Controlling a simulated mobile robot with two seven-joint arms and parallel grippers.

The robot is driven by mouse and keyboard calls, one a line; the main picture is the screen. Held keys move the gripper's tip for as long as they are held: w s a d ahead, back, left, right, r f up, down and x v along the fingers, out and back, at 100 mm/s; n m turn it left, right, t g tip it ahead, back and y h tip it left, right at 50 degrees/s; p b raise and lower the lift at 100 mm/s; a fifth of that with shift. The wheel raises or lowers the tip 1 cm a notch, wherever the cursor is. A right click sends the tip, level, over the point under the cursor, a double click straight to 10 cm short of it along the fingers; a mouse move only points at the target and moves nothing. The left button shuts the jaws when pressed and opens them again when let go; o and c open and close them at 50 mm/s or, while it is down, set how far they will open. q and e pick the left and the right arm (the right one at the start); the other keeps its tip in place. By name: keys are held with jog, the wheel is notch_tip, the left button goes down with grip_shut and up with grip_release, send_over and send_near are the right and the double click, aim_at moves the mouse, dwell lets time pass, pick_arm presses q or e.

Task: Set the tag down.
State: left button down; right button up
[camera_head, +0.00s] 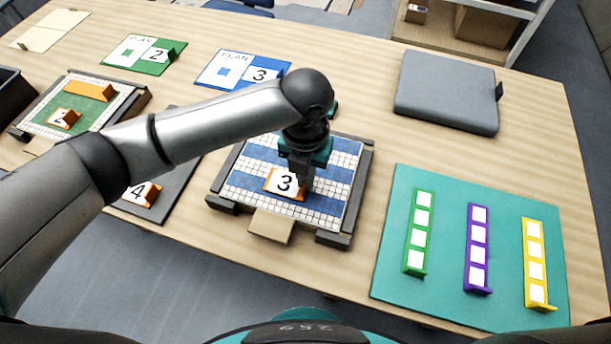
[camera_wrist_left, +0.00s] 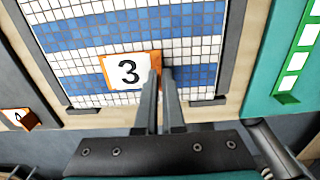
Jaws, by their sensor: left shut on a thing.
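The tag (camera_head: 283,184) is an orange piece with a white face and a black 3. It is at the blue-and-white mosaic panel (camera_head: 331,211) in the middle of the table. My left gripper (camera_head: 301,184) reaches down over the panel and is shut on the tag's right side. In the left wrist view the tag (camera_wrist_left: 125,71) lies left of the two fingers (camera_wrist_left: 160,78), over the blue and white tiles. I cannot tell whether the tag touches the tiles. My right gripper is not in view.
A green mat (camera_head: 388,281) with green, purple and yellow tile strips lies at the right. A grey pad (camera_head: 446,90) is at the back right. Plan cards (camera_head: 242,67) are behind. Another panel with a 2 tag (camera_head: 62,119) and a 4 tag (camera_head: 141,194) are at the left.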

pick_arm(q)
jog(key=shift+f, duration=0.1)
jog(key=c, duration=1)
grip_release()
notch_tip(320, 180, up, 12)
jog(key=shift+r+p, duration=0.2)
jog(key=shift+p, duration=1.05)
